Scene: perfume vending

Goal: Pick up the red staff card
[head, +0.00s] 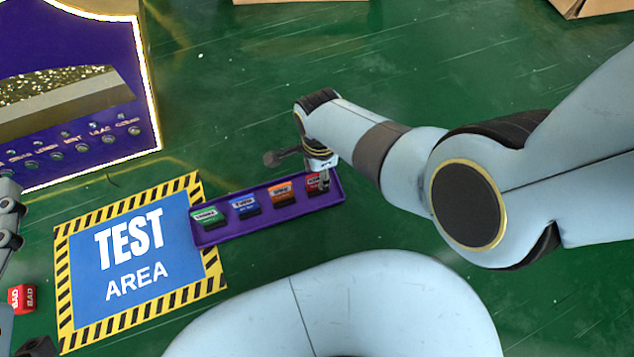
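The red staff card (312,180) stands at the right end of a purple tray (272,228), partly hidden by my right gripper. My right gripper (323,182) points down over the tray's right end, with its fingertips at the red card. I cannot tell whether its fingers are closed on the card. Green (208,217), blue (244,206) and orange (281,194) cards stand in the tray to the left of the red one.
A blue test area mat (185,262) with a striped border lies left of the tray, touching or very near it. A red block marked BAD (22,298) lies at the far left. A purple machine (140,110) with buttons stands at upper left. Green floor behind the tray is clear.

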